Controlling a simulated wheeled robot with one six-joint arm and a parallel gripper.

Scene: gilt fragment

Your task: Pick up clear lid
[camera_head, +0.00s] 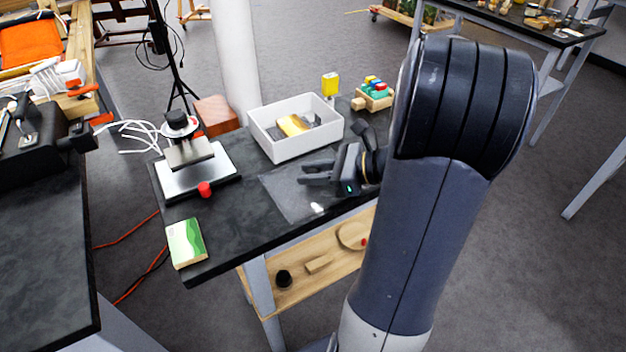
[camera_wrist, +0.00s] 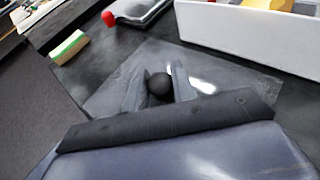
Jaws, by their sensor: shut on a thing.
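The clear lid (camera_head: 285,196) is a see-through flat panel at the front of the dark worktop, with bright glare on it. It also shows in the wrist view (camera_wrist: 215,75), with a round dark knob (camera_wrist: 158,83) near its middle. My gripper (camera_head: 306,174) is over the lid, coming from the right. In the wrist view, the fingers of my gripper (camera_wrist: 157,76) are on both sides of the knob and shut on it. The lid looks flat; I cannot tell whether it touches the worktop.
A white bin (camera_head: 296,143) with a yellow item stands just behind the lid. A small press (camera_head: 187,155) with a red knob (camera_head: 205,189) is to the left. A green-and-white box (camera_head: 186,243) sits at the worktop's front left corner. Colourful blocks (camera_head: 375,90) stand behind right.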

